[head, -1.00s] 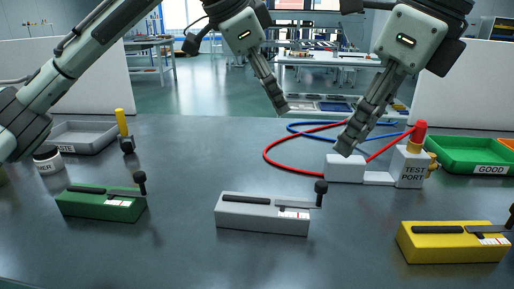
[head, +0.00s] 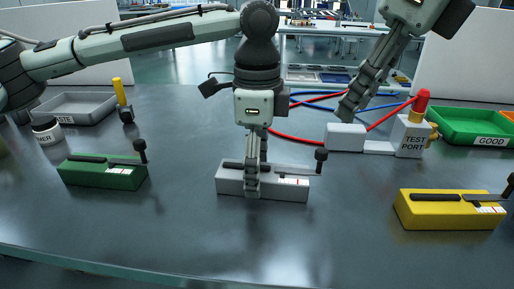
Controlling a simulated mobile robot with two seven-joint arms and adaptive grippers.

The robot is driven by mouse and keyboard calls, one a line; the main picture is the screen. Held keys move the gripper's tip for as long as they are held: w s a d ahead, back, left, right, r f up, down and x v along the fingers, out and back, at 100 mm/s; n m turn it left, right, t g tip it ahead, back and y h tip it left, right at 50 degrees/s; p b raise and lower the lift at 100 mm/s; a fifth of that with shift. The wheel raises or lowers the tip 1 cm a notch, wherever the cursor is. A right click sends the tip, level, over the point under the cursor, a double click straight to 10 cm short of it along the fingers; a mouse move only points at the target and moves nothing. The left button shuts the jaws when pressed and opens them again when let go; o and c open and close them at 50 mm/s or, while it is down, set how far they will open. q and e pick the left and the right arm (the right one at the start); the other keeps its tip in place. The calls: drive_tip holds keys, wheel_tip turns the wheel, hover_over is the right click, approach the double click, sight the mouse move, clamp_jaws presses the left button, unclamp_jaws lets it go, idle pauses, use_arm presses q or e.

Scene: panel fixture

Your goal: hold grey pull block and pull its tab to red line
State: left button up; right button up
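The grey pull block (head: 288,190) lies on the table in the middle of the head view. Its tab, with an upright black knob (head: 321,155), sticks out past the block's right end. A white scale with fine marks lies on the right part of its top; the red line is too small to make out clearly. My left gripper (head: 256,185) points straight down at the block, one finger before its front face and the other behind it. Whether the fingers press on it is unclear. My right gripper (head: 347,112) hangs above the table behind the block, its fingers overlapping in view, away from the knob.
A green block (head: 105,177) stands at left and a yellow block (head: 440,214) at right. The white test port (head: 411,137) with red and blue cables is behind, near my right gripper. Trays (head: 470,121) stand at the back. The front table is clear.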

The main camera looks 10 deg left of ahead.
sight(326, 153)
use_arm(q)
drive_tip(key=shift+f, duration=0.4)
drive_tip(key=shift+c, duration=0.4)
drive_tip(key=c, duration=1.4)
drive_tip(key=shift+c, duration=0.3)
use_arm(e)
drive_tip(key=shift+o, duration=1)
drive_tip(key=a+f, duration=0.1)
drive_tip(key=f, duration=0.2)
drive_tip(key=w+a+f+m, duration=0.1)
drive_tip(key=f, duration=0.3)
drive_tip(key=a+f+m+t, duration=0.1)
drive_tip(key=f, duration=0.3)
drive_tip(key=shift+w+f, duration=0.25)
drive_tip(key=shift+w, duration=0.1)
drive_tip(key=shift+c, duration=0.5)
